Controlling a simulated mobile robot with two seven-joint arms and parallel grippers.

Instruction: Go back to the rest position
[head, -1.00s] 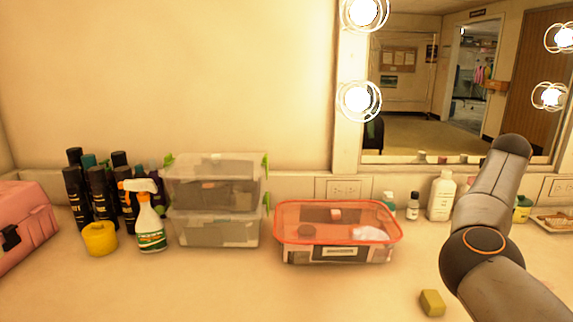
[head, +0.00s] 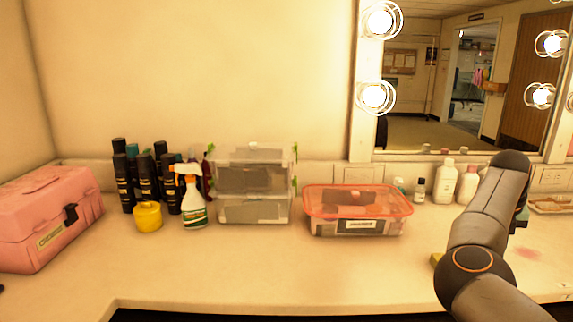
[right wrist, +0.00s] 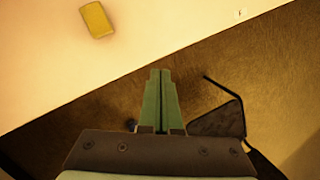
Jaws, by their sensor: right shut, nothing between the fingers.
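My right arm comes in at the right of the head view, raised over the counter (head: 250,265). My right gripper (right wrist: 160,75) shows in the right wrist view with its two green fingers together and nothing between them. It hangs beyond the counter's edge, with dark floor behind it. A yellow block (right wrist: 97,19) lies on the counter near that edge, apart from the fingers. In the head view my arm hides most of this block. My left gripper is in neither current view.
A pink case (head: 45,215), dark bottles, a yellow tub (head: 148,217), a spray bottle (head: 191,200), stacked clear boxes (head: 253,210) and a red-lidded box (head: 358,210) stand along the back. White bottles (head: 446,182) stand below the lit mirror. The counter's front middle is clear.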

